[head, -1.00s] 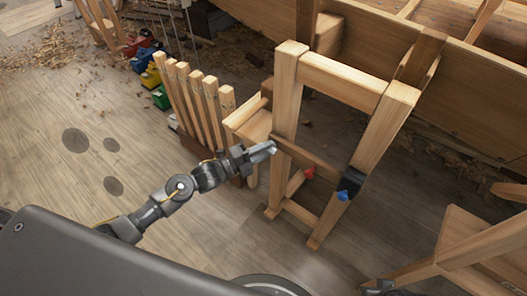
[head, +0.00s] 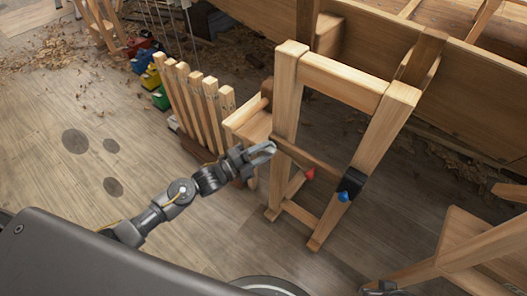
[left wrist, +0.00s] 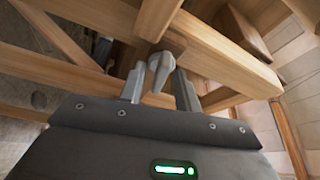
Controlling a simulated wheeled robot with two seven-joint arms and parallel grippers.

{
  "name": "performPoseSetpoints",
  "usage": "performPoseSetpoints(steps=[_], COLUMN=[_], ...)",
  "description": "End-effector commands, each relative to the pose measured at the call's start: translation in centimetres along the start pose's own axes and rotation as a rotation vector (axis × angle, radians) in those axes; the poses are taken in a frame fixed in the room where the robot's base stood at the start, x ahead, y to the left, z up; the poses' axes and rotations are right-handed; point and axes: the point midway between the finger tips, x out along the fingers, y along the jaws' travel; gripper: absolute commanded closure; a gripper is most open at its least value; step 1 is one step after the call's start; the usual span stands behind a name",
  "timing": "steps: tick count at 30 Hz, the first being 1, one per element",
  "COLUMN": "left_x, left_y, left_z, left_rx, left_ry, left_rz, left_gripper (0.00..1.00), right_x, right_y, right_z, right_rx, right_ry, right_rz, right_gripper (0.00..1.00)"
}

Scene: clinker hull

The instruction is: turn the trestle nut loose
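A grey winged nut (left wrist: 163,66) sits against a wooden beam of the trestle in the left wrist view. My left gripper (left wrist: 158,88) is open, with one finger on each side of the nut. I cannot tell whether either finger touches it. In the head view my left gripper (head: 266,154) is at the left leg of the wooden trestle (head: 343,80), near its lower crossbar, and hides the nut. A small dark grey part at the bottom edge (head: 383,288) seems to be my right gripper, mostly cut off.
A red knob (head: 309,174) and a blue knob (head: 343,196) by a black block (head: 352,181) are on the trestle. Upright wooden slats (head: 197,105) stand left of it. The planked hull (head: 465,95) is behind. Another wooden stand (head: 470,240) is at right. The left floor is mostly clear.

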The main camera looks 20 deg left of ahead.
Motion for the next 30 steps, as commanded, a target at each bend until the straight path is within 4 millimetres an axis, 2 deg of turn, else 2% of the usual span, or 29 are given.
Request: performPoseSetpoints(steps=[6,10,21,27,30], left_x=[-0.1,-1.0,-8.0,-10.3,-10.7], left_y=[0.0,0.0,0.1,0.1,0.0], left_z=[0.0,0.0,0.0,0.0,0.0], left_rx=[0.000,0.001,0.001,0.000,0.000], left_ry=[0.000,0.000,-0.001,0.000,0.000], left_rz=[0.000,0.001,0.003,0.002,0.001], left_gripper=[0.67,0.67,0.67,0.67,0.67], right_x=[0.0,0.1,0.5,0.7,0.8], right_y=[0.1,0.3,0.5,0.3,0.1], right_z=[0.1,0.1,0.1,0.1,0.1], right_rx=[-0.003,-0.007,-0.013,-0.008,-0.004], right_ry=[-0.002,-0.004,-0.007,-0.006,-0.007], right_rz=[0.002,0.006,0.010,0.006,0.002], right_gripper=[0.64,0.64,0.64,0.64,0.64])
